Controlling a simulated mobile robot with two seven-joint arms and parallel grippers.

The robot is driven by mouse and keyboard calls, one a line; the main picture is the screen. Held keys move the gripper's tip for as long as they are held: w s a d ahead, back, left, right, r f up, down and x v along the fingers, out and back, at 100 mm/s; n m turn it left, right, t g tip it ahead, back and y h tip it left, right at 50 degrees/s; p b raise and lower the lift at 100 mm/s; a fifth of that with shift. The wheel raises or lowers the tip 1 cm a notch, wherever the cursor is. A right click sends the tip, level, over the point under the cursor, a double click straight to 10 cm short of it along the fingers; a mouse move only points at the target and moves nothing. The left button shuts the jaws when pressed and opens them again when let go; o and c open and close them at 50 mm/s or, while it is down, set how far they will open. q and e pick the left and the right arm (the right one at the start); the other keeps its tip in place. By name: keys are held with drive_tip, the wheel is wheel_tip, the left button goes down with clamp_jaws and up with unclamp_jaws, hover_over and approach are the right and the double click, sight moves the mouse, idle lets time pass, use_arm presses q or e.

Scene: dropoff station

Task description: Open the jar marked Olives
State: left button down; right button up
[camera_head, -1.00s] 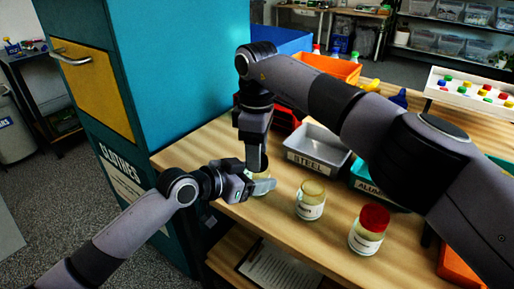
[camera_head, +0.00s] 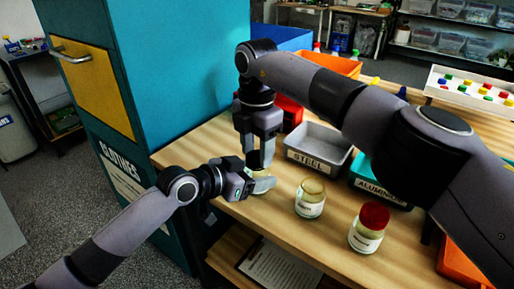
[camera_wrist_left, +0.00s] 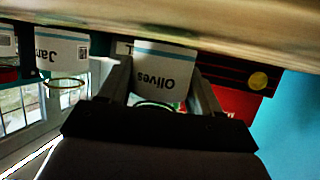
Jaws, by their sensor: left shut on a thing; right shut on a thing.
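The Olives jar (camera_head: 261,186) stands near the front left of the table, mostly hidden by my grippers. Its white label (camera_wrist_left: 165,72) reads Olives, upside down, in the left wrist view. My left gripper (camera_head: 258,184) comes in from the left and is shut around the jar's body. My right gripper (camera_head: 260,158) points straight down from above and is shut on the jar's lid, which is mostly hidden between its fingers. I cannot tell whether the lid is loose.
A grey tray marked STEEL (camera_head: 318,149) and a teal ALUMINUM tray (camera_head: 380,186) lie behind. A teal cabinet (camera_head: 185,70) rises at left.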

drive_tip(key=n, duration=1.5)
drive_tip(key=shift+n, duration=0.3)
drive_tip(key=n, duration=0.6)
drive_tip(key=shift+r, duration=0.1)
drive_tip(key=n, duration=0.4)
drive_tip(key=shift+n, duration=0.3)
drive_tip(key=n, duration=1.6)
drive_tip(key=shift+n, duration=0.4)
